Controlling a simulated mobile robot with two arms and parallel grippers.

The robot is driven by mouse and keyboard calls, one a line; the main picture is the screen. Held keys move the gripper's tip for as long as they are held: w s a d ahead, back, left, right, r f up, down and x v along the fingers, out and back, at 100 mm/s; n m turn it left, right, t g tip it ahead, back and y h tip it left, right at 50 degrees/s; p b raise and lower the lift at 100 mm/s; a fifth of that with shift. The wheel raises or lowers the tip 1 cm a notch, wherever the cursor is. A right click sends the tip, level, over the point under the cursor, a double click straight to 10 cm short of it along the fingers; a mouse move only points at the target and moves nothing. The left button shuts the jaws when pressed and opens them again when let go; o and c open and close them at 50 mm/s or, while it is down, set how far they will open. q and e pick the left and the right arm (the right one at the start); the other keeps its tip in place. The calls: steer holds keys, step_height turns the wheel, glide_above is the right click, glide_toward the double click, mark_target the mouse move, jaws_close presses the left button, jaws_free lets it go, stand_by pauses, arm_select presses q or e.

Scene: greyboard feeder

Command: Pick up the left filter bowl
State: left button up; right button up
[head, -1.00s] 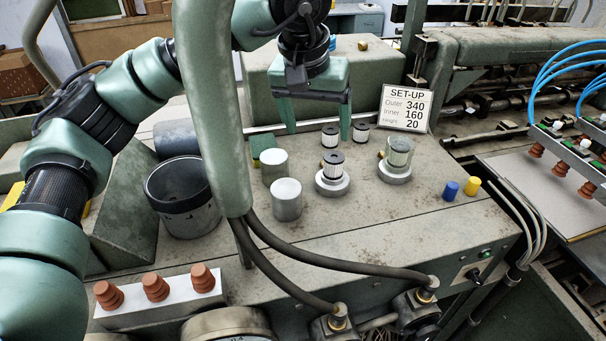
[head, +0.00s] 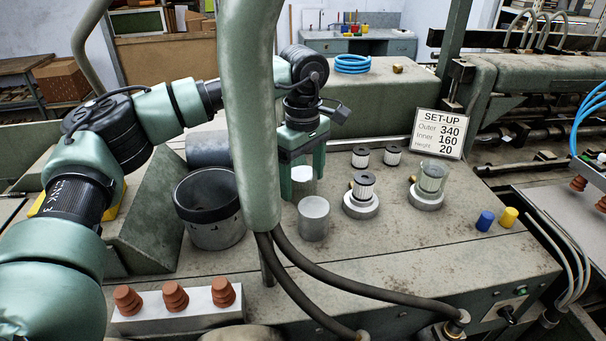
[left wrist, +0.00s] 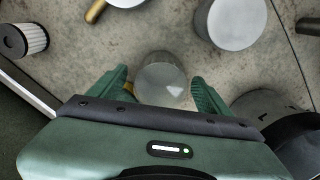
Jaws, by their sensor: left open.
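A pale grey, cup-like bowl (head: 302,187), which I take as the left filter bowl, stands upright on the machine top. In the left wrist view the bowl (left wrist: 161,82) sits between the fingers and looks partly glassy. My left gripper (head: 303,172) is open around it from above, with a finger on either side; I cannot tell if they touch it. The left filter (head: 362,192) stands uncovered on its round base, to the right. The right filter (head: 432,178) stands under a clear bowl. My right gripper does not show.
A second grey cylinder (head: 313,219) stands close in front of the bowl. A dark-rimmed pot (head: 211,225) stands left, and a thick green post (head: 251,110) rises nearby. Spare cartridges (head: 361,157) and a set-up sign (head: 439,133) are behind right.

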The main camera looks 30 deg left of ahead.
arm_select(q)
steer(key=shift+f, duration=0.75)
steer(key=c, duration=1.4)
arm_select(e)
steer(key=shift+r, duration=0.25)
arm_select(q)
steer(key=shift+r, duration=0.15)
steer(key=shift+c, duration=0.2)
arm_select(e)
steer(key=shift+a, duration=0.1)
